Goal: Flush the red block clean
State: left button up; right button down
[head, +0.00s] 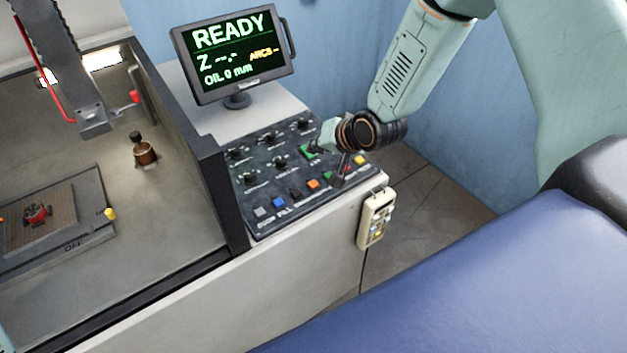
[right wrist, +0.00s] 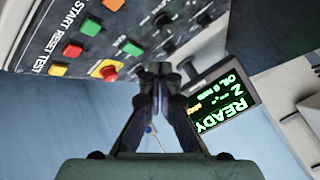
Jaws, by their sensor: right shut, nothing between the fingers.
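A small red block (head: 37,212) sits on a gridded plate (head: 62,222) inside the open tank at the left. The control panel (head: 262,208) stands right of the tank, with knobs and a front row of coloured buttons, including a blue button (head: 279,202) near a FILL label. My right gripper (head: 318,146) is shut and empty above the panel's right part, near a green switch (head: 307,153). In the right wrist view its closed fingertips (right wrist: 160,70) are beside the green switch (right wrist: 132,47); whether they touch it I cannot tell. My left gripper is not in view.
The monitor (head: 236,50) reads READY and OIL 0 mm. A dark tank wall (head: 219,190) rises left of the panel. A handheld pendant (head: 375,220) hangs on the cabinet's right side.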

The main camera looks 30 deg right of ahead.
aim_at(316, 185)
jog(key=shift+f, duration=0.1)
notch_tip(316, 185, down, 9)
jog(key=b, duration=0.7)
dwell(1.4)
jog(key=shift+f+b, duration=0.3)
jog(key=shift+b, duration=0.15)
jog(key=shift+f+b, duration=0.35)
jog(key=shift+f, duration=0.15)
dwell(0.5)
jog(key=shift+r, duration=0.1)
jog(key=shift+r+p, duration=0.7)
jog(key=shift+r, duration=0.15)
